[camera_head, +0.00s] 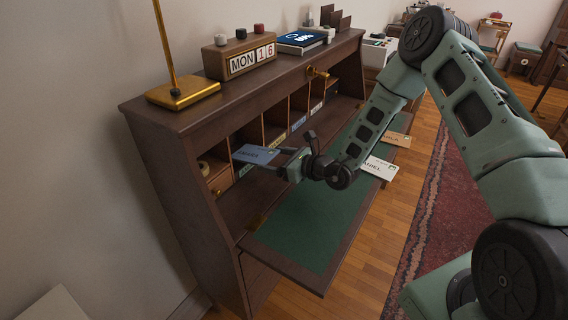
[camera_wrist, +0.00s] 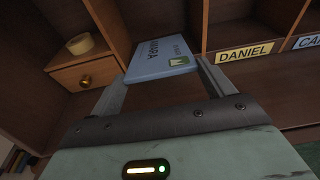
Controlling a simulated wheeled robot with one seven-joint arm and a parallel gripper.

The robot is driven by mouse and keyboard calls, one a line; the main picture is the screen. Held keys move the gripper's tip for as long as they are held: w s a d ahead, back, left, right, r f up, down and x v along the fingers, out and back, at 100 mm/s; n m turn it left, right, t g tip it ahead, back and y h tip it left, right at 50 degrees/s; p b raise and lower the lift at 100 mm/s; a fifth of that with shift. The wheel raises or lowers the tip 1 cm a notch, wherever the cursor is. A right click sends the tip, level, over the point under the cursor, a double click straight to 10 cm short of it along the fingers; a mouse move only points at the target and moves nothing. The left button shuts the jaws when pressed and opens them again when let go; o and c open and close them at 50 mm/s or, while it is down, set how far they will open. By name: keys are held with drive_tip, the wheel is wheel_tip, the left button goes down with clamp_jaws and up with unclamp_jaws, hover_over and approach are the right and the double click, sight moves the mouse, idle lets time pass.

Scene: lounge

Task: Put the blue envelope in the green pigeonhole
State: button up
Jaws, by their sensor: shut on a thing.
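The blue envelope (camera_head: 256,154) has dark lettering and a green stamp. It also shows in the wrist view (camera_wrist: 160,58), lying roughly flat. My gripper (camera_head: 280,160) is shut on its near edge and holds it above the desk, at the front of the left pigeonholes. In the wrist view my gripper (camera_wrist: 163,75) has a finger at each side of the envelope's near end. The pigeonhole behind the envelope carries a small label (camera_head: 245,170), partly covered in the head view; its colour is hard to tell. No label is clearly green.
A yellow DANIEL label (camera_wrist: 245,53) and a blue label (camera_wrist: 306,41) mark pigeonholes to the right. A small drawer (camera_wrist: 86,74) with a tape roll (camera_wrist: 80,44) on it is at left. White (camera_head: 380,168) and tan (camera_head: 396,139) envelopes lie on the fold-down desk (camera_head: 300,225).

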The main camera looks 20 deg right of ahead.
sight(260, 154)
drive_tip(key=shift+b+x, duration=0.7)
drive_tip(key=shift+x, duration=2.25)
drive_tip(key=shift+r, duration=0.15)
drive_tip(key=o, duration=0.9)
drive_tip(key=c, duration=1.3)
drive_tip(key=shift+f, duration=0.4)
drive_tip(key=shift+f+b, duration=0.35)
drive_tip(key=shift+b, duration=0.15)
